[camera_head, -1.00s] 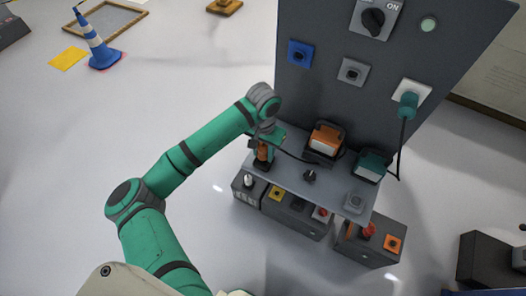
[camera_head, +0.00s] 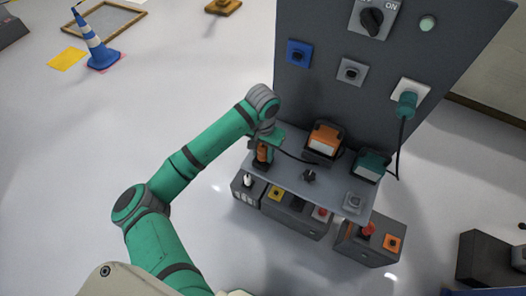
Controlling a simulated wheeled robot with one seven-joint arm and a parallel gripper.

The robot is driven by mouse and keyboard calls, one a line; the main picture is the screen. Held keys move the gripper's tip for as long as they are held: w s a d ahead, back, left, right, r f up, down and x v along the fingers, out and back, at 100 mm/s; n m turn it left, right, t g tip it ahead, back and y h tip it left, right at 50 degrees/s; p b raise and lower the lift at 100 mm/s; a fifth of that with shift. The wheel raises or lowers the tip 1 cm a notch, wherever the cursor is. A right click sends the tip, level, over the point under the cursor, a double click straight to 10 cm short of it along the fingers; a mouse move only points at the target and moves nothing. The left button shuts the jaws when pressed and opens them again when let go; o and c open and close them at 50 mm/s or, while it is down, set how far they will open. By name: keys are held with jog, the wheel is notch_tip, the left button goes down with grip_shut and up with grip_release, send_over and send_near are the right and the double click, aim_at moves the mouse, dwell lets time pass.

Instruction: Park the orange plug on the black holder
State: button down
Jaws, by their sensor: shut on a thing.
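The orange plug (camera_head: 262,152) is upright at the left end of the grey shelf, with a dark cable running right from it. My gripper (camera_head: 268,142) is shut on the plug from above. A black base, which looks like the black holder (camera_head: 260,167), shows directly under the plug on the shelf. I cannot tell whether the plug is seated in it or just above it, as the gripper and plug cover most of it.
On the shelf (camera_head: 285,178) stand an orange lamp (camera_head: 324,139), a teal lamp (camera_head: 372,164) and a small black part (camera_head: 309,176). A tall grey panel (camera_head: 330,95) rises behind. A teal plug (camera_head: 406,103) sits in its white socket. Boxes with buttons (camera_head: 297,215) lie below.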

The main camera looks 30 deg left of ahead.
jog(key=shift+f, duration=0.2)
jog(key=c, duration=1.1)
grip_release()
notch_tip(320, 180, up, 11)
jog(key=shift+f, duration=0.1)
